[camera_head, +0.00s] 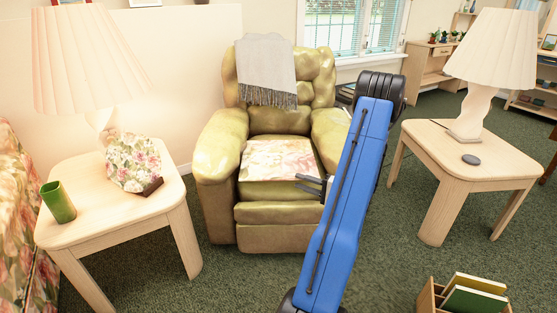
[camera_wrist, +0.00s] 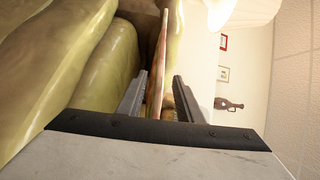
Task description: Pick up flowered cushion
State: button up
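The flowered cushion (camera_head: 275,160), pale with pink blooms, lies flat on the seat of the green armchair (camera_head: 280,216). My gripper (camera_head: 299,183) is at the cushion's front right corner, its two fingers one above the other. In the wrist view, which is turned sideways, the cushion (camera_wrist: 161,60) shows edge-on as a thin strip. It runs between the fingers of my gripper (camera_wrist: 160,80), with a gap visible on both sides. The fingers are open. Whether either finger touches the cushion cannot be told.
The chair's padded arms (camera_head: 219,145) rise on both sides of the seat. A grey throw (camera_head: 265,67) hangs over its back. The left side table (camera_head: 105,215) holds a lamp, a green cup and a flowered plate-like piece. The right table (camera_head: 440,140) holds another lamp.

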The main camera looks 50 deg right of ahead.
aim_at(292, 180)
jog(key=shift+a+x, duration=0.15)
jog(key=shift+x, duration=1.2)
jog(key=shift+a+x, duration=0.15)
jog(key=shift+x, duration=1.15)
grip_shut()
